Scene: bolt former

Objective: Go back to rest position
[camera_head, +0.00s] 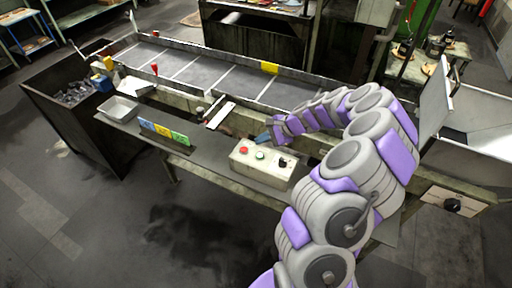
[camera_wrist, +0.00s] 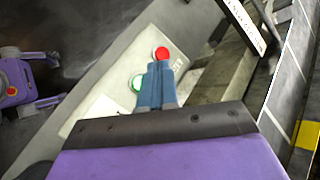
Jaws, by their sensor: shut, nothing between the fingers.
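My gripper (camera_head: 264,138) is at the end of my grey and purple arm, just behind the control box (camera_head: 262,165) in the head view. In the wrist view its blue fingers (camera_wrist: 157,84) are together with nothing between them. They overlap the control box (camera_wrist: 105,110) in that view. The box is cream, with a red button (camera_head: 243,150), a green button (camera_head: 260,155) and a black knob (camera_head: 283,162). The red button (camera_wrist: 162,53) shows just past the fingertips, and the green button (camera_wrist: 137,83) is partly hidden beside them. I cannot tell whether the fingers touch the box.
A long conveyor (camera_head: 215,77) runs behind the box. A grey tray (camera_head: 119,108) and coloured labels (camera_head: 164,132) sit on the shelf to the left. A dark bin (camera_head: 85,130) of metal parts stands far left. The front floor (camera_head: 130,220) is clear.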

